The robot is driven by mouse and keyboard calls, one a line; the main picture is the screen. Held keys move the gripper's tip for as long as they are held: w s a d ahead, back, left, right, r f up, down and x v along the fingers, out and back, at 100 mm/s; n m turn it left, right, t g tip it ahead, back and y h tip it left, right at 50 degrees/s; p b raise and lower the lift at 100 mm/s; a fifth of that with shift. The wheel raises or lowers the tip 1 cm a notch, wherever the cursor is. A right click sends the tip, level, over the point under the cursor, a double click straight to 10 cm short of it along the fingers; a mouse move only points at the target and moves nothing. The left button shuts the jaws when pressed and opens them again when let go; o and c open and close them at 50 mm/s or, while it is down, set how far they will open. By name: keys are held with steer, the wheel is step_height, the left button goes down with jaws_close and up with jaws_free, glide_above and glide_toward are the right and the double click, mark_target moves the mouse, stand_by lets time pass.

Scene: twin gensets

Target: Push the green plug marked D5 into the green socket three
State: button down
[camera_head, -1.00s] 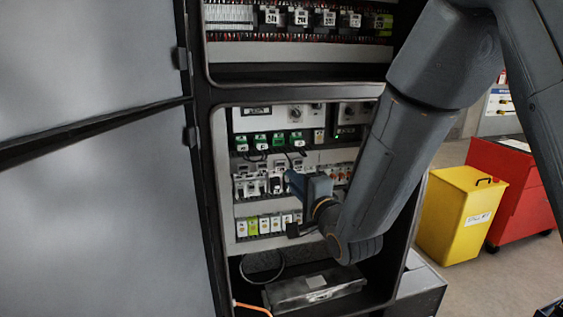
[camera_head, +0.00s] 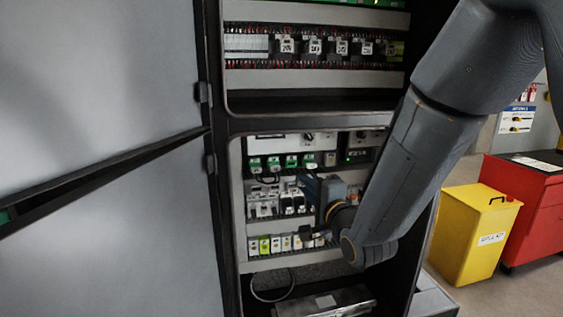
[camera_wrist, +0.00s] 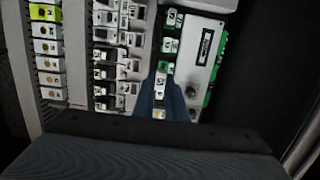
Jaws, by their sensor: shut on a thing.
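Several green plugs or sockets with white labels sit in a row under the controller in the head view, such as the leftmost one (camera_head: 255,164) and the rightmost one (camera_head: 309,160). My gripper (camera_head: 306,181) is just below the right end of this row. In the wrist view my blue fingers (camera_wrist: 160,92) are shut around a small green-and-white piece (camera_wrist: 162,78), which looks like the green plug. Two more green-and-white pieces (camera_wrist: 170,45) lie beyond it in line. The marking D5 and the socket numbers are too small to read. Whether the held plug touches a socket cannot be told.
The controller board (camera_wrist: 205,50) stands right of the plugs. Rows of breakers (camera_wrist: 105,60) and relays (camera_wrist: 47,48) lie to the left. The cabinet's side wall and open doors (camera_head: 100,200) bound the space. A yellow bin (camera_head: 470,235) and red cabinet (camera_head: 525,205) stand outside.

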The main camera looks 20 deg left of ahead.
steer(key=shift+r, duration=0.5)
steer(key=shift+w, duration=0.1)
steer(key=b+x, duration=0.1)
steer(key=x, duration=0.5)
steer(key=shift+w+d+b, duration=0.2)
steer(key=shift+w+b, duration=0.1)
steer(key=shift+b+x, duration=0.7)
steer(key=shift+x, duration=0.85)
stand_by(2.6)
steer(key=c, duration=1.7)
jaws_free()
steer(key=shift+d, duration=0.15)
